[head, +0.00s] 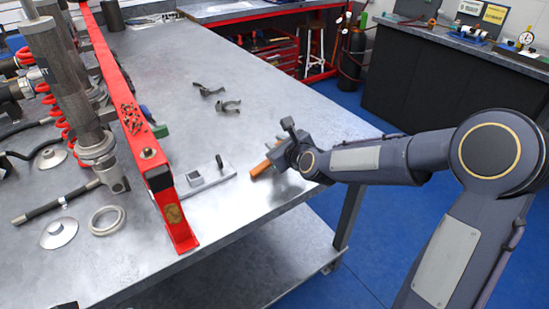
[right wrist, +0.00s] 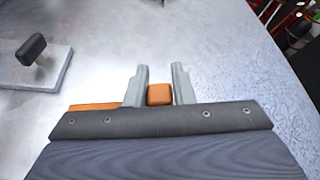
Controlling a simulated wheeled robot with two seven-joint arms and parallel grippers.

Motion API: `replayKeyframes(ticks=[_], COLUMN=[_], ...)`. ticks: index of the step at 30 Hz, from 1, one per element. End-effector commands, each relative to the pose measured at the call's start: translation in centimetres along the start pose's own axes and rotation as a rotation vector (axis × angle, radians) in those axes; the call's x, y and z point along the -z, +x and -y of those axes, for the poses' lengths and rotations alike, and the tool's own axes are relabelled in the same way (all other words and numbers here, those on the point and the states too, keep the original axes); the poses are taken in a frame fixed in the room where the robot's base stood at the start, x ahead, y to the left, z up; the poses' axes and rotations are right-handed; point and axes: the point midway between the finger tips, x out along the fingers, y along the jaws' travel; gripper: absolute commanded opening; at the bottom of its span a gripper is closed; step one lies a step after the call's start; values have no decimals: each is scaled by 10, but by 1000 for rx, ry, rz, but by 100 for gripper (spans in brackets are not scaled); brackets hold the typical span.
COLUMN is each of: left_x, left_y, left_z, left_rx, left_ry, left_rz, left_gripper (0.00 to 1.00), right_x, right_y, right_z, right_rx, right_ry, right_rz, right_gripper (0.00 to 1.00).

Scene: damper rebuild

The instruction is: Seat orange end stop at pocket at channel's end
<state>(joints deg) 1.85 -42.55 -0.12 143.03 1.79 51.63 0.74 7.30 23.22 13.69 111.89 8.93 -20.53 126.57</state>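The orange end stop (head: 260,169) is near the bench's right edge in the head view, partly hidden behind my right gripper (head: 281,148). In the right wrist view an orange block (right wrist: 160,95) sits between the two fingers of my right gripper (right wrist: 161,80), which look closed on its sides. More orange shows left of the fingers, partly hidden by the gripper body. I cannot tell whether the stop touches the bench. A pale flat plate (head: 226,171) with a square block and a dark upright tab lies left of it. I cannot clearly make out a pocket. My left gripper is not in view.
A long red bar (head: 120,92) runs along the bench (head: 245,203), with damper tubes (head: 60,80), springs and rings left of it. Two dark clips (head: 229,107) lie further back. Bench surface between clips and plate is clear.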

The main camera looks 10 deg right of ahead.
Motion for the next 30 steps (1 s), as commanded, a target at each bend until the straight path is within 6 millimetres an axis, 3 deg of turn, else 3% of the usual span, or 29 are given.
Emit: replayKeyframes(ticks=[1, 5, 14, 22, 30], left_x=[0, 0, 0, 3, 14], left_y=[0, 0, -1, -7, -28], left_z=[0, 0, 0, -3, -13], left_rx=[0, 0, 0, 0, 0], left_ry=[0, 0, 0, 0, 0], left_rz=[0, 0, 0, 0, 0], left_gripper=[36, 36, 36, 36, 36], right_x=[0, 0, -2, -31, -78], right_y=[0, 0, -1, -13, -78], right_z=[0, 0, 1, 10, 6], right_rx=[0, 0, 1, 2, -1], right_ry=[0, 0, 0, -1, -2], right_rz=[0, 0, 1, 5, 6], right_gripper=[15, 0, 0, 0, 0])
